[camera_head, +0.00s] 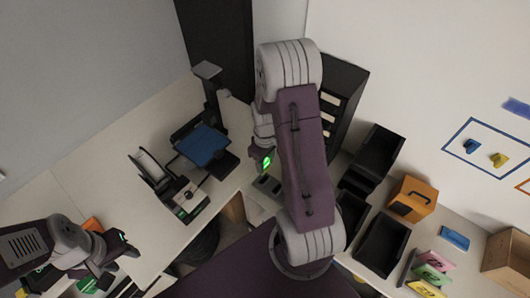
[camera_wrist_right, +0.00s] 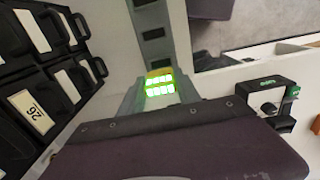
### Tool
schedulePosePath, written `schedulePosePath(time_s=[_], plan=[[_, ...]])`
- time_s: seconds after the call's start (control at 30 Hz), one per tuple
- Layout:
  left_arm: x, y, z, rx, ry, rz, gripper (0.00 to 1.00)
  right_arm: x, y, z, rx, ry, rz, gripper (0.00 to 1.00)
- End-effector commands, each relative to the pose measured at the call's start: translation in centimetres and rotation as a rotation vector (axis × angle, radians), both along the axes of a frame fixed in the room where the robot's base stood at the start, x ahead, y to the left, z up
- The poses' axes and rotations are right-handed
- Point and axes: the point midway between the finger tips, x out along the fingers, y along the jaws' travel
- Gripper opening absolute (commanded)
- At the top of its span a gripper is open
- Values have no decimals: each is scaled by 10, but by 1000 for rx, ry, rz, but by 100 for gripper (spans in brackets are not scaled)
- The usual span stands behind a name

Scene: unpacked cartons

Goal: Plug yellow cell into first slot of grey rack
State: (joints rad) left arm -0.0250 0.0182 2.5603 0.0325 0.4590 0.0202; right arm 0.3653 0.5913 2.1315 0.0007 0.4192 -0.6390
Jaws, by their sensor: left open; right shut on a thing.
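The grey rack (camera_head: 268,185) stands on the table edge beside my right arm in the head view, with dark slots in its top. In the right wrist view the rack (camera_wrist_right: 152,20) runs up from the fingers, with dark openings in a row. My right gripper (camera_wrist_right: 158,88) is shut on the yellow cell (camera_wrist_right: 158,73), which shows as a small yellow patch under a bright green glow. The gripper is close to the rack's near end; contact or seating cannot be told. In the head view my arm mostly covers this gripper. My left gripper (camera_head: 118,248) is open, far left.
A black drawer cabinet (camera_head: 345,90) stands behind my right arm. Black bins (camera_head: 384,245) and an orange box (camera_head: 413,197) are to the right. A blue-topped device (camera_head: 203,144) and a black device with a white roll (camera_head: 150,165) stand left of the rack. Bare tabletop (camera_head: 100,165) lies further left.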

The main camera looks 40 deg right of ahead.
Motion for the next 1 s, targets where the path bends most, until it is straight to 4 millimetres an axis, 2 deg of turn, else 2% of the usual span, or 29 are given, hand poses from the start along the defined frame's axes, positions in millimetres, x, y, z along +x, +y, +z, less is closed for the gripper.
schedulePosePath(time_s=[0.27,0.7,1.0], plan=[[0,0,-7,0,1,0,42,0,-2,-9,-1,-1,10,0],[0,0,-49,0,0,0,42,0,-2,-55,-1,-1,9,0],[0,0,-51,0,0,0,42,0,-1,-58,-1,-1,9,0]])
